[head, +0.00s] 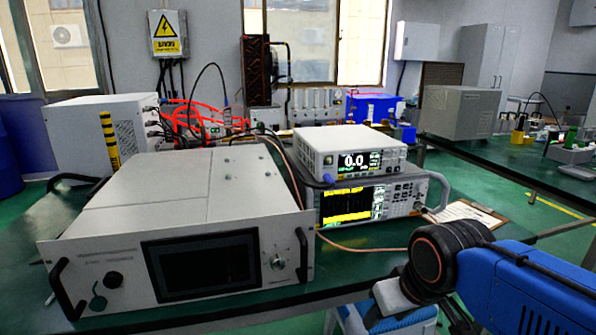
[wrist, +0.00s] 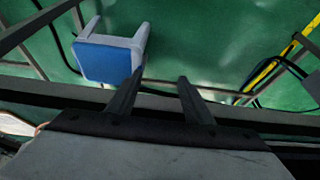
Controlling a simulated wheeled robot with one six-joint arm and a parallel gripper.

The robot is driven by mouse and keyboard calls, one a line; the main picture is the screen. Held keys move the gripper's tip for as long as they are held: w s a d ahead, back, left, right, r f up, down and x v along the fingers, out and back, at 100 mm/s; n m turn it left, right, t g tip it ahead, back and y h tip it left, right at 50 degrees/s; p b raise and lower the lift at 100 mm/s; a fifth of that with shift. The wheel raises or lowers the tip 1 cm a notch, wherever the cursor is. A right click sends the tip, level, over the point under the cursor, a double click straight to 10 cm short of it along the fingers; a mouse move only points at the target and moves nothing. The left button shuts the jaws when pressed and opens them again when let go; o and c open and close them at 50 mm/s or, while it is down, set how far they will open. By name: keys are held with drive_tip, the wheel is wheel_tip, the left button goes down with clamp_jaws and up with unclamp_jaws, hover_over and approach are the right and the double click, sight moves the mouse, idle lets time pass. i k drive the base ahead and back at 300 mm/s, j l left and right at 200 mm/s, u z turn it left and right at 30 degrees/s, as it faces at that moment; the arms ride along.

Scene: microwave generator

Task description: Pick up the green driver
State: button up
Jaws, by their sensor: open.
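My gripper (wrist: 160,74) shows in the wrist view with its two dark fingers apart and nothing between them. It points past a dark table edge toward the green floor. I cannot make out the green driver for certain in either view. A small green item (head: 571,136) stands among small things on the far right bench in the head view; it is too small to tell what it is. In the head view my blue arm is at the lower right, and my fingers are not visible there.
A large grey generator (head: 180,235) and stacked meters (head: 350,150) fill the near table. A clipboard (head: 462,214) lies at its right. A blue-topped stool (wrist: 108,60) stands on the floor below my gripper. The right bench (head: 520,165) carries a grey box (head: 458,112).

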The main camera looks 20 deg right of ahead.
sight(572, 130)
drive_tip(key=j, duration=0.55)
drive_tip(key=z, duration=1.95)
drive_tip(key=i+l+u, duration=0.25)
drive_tip(key=i+l, duration=0.4)
